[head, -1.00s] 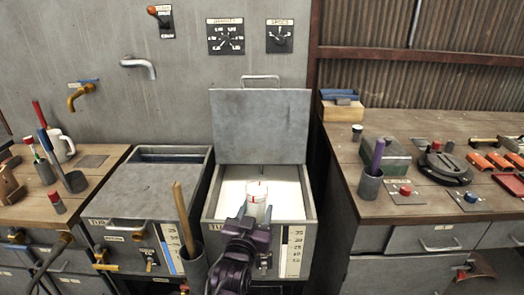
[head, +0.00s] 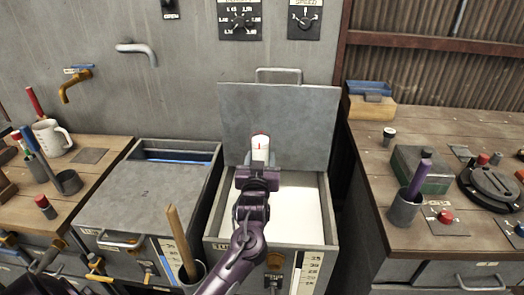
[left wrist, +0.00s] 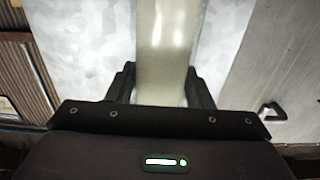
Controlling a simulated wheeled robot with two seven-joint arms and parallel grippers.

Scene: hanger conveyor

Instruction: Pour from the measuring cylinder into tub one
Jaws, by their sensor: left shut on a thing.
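My left gripper (head: 259,166) is shut on the measuring cylinder (head: 260,146), a pale cylinder with red marks. In the head view it stands in front of the raised lid, roughly upright. The left wrist view shows its translucent body (left wrist: 168,45) between the two dark fingers (left wrist: 162,88). The open tub (head: 328,222) below has a white interior and a graduated scale on its front; my left arm covers part of it. Its label is too small to read, so I cannot tell its number. My right gripper is not in view.
The open tub's lid (head: 275,120) stands up behind it. Benches with cups and tools flank both sides. A tap (head: 138,50) is on the wall.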

